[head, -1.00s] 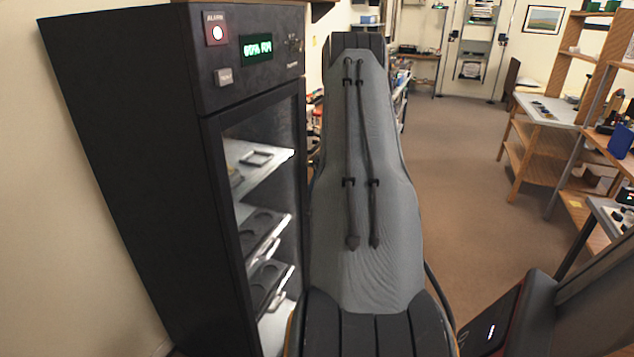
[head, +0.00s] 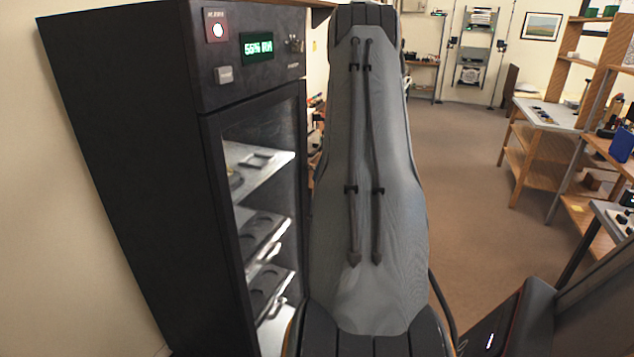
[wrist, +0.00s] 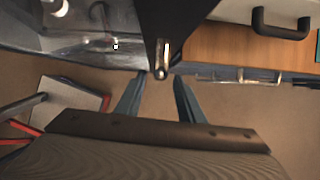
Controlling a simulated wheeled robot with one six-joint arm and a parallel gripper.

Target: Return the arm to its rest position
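My arm (head: 375,190) stands upright in the middle of the head view, a grey link with dark cables along it. My gripper is hidden behind it there. In the wrist view my gripper (wrist: 160,88) shows as two blue-grey fingers. They are apart, with bare brown floor between them and nothing held.
A tall black cabinet (head: 120,150) with a glass door, lit display and trays inside stands close on the left. Wooden workbenches (head: 545,150) stand at the right, with open carpet (head: 460,180) between. In the wrist view, a wooden front (wrist: 235,48) and black handle (wrist: 280,22) lie near the fingers.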

